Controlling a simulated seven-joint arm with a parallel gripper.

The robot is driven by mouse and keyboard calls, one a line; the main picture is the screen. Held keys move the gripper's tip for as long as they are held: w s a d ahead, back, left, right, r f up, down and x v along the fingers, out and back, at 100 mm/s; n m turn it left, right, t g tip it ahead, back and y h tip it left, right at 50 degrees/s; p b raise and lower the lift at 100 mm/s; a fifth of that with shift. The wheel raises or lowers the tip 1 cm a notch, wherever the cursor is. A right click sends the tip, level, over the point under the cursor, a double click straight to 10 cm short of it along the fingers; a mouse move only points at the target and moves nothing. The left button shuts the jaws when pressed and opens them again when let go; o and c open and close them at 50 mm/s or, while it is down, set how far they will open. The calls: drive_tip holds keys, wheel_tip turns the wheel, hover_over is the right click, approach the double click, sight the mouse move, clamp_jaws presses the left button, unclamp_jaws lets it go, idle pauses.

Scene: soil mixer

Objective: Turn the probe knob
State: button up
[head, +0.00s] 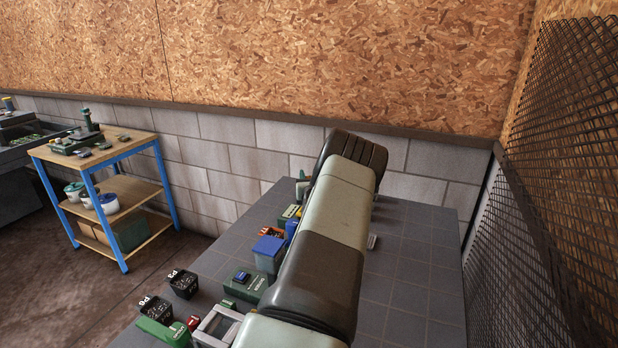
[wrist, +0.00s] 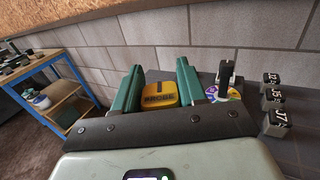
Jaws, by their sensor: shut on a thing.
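In the wrist view, a yellow block lettered PROBE (wrist: 160,94), which I take as the probe knob, sits between the two green fingers of my gripper (wrist: 160,82). The fingers are shut on it, one at each side. Its lower part and base are hidden behind the gripper body. In the head view my own arm covers the knob and most of the gripper.
Right of the fingers stands a black upright lever (wrist: 226,73) over a coloured dial (wrist: 226,92). Several black labelled blocks (wrist: 273,100) lie further right. On the grey tiled table (head: 413,270), a blue box (head: 269,252) and other small items stand left of my arm.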

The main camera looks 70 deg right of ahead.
drive_tip(key=shift+a+f+m+g, duration=0.1)
drive_tip(key=shift+f+m+g, duration=0.3)
drive_tip(key=shift+f, duration=0.05)
drive_tip(key=shift+r+g, duration=0.25)
drive_tip(key=shift+g, duration=0.15)
drive_tip(key=o, duration=0.7)
drive_tip(key=shift+o, duration=1.3)
drive_tip(key=shift+r, duration=0.15)
drive_tip(key=shift+s, duration=0.1)
drive_tip(key=v, duration=1)
drive_tip(key=shift+s+a+f, duration=0.15)
drive_tip(key=shift+a+f, duration=0.05)
drive_tip(key=shift+a, duration=0.1)
